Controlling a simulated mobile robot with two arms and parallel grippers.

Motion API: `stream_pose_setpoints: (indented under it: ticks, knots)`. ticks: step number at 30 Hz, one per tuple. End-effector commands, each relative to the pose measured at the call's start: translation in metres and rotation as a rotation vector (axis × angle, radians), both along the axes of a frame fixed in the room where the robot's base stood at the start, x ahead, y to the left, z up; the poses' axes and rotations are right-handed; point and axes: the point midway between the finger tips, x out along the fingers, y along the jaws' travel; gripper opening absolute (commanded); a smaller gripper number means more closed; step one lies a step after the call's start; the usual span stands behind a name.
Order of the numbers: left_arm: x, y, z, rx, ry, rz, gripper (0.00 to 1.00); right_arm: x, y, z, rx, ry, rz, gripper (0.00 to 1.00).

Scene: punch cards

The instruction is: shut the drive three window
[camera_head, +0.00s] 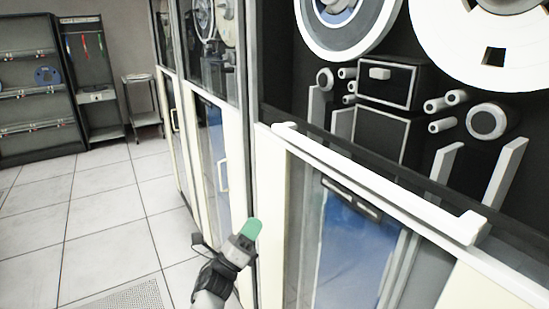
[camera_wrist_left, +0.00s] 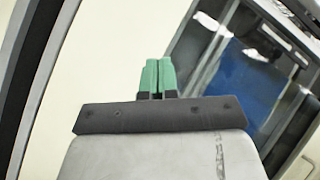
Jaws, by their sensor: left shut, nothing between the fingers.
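The nearest tape drive fills the right of the head view; no number shows on it. Its window has a long white handle bar (camera_head: 375,182) along the top edge, below the reels, and glass (camera_head: 345,250) lower down with blue behind it. The reel bay (camera_head: 420,130) above the bar looks uncovered. My left gripper (camera_head: 250,228), with green fingertips, is shut and empty at the drive's left edge, lower than the bar. In the left wrist view its fingertips (camera_wrist_left: 160,76) are together before a cream panel (camera_wrist_left: 120,50); contact cannot be told. My right gripper is out of view.
More drives with glass windows and a cream handle (camera_head: 223,175) stand to the left in a row. A dark shelf rack (camera_head: 40,100) and a small stand (camera_head: 142,100) are at the back left. The tiled floor (camera_head: 100,215) between is clear.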

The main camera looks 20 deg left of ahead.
Motion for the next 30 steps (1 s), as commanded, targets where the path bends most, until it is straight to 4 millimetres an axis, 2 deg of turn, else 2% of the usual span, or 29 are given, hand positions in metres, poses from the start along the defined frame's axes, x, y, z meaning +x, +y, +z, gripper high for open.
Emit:
stream_pose_setpoints:
  ticks: [1,3,6,9,13,25,30]
  knots:
    - [-0.004,0.001,0.031,0.114,-0.129,0.043,0.00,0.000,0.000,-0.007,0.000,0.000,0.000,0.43]
    - [-0.012,0.001,0.063,0.247,-0.265,0.101,0.00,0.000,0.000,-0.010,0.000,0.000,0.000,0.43]
    - [-0.020,0.000,0.088,0.358,-0.376,0.155,0.00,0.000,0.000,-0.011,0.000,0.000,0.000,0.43]
    - [-0.021,-0.002,0.100,0.398,-0.416,0.175,0.00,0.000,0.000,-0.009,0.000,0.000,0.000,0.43]
    - [-0.012,-0.009,0.113,0.396,-0.416,0.175,0.00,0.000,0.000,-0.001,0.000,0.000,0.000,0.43]
    - [0.034,-0.045,0.172,0.391,-0.411,0.172,0.00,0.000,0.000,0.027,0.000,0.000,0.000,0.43]
    - [0.033,-0.044,0.197,0.392,-0.411,0.174,0.00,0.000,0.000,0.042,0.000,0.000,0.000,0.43]
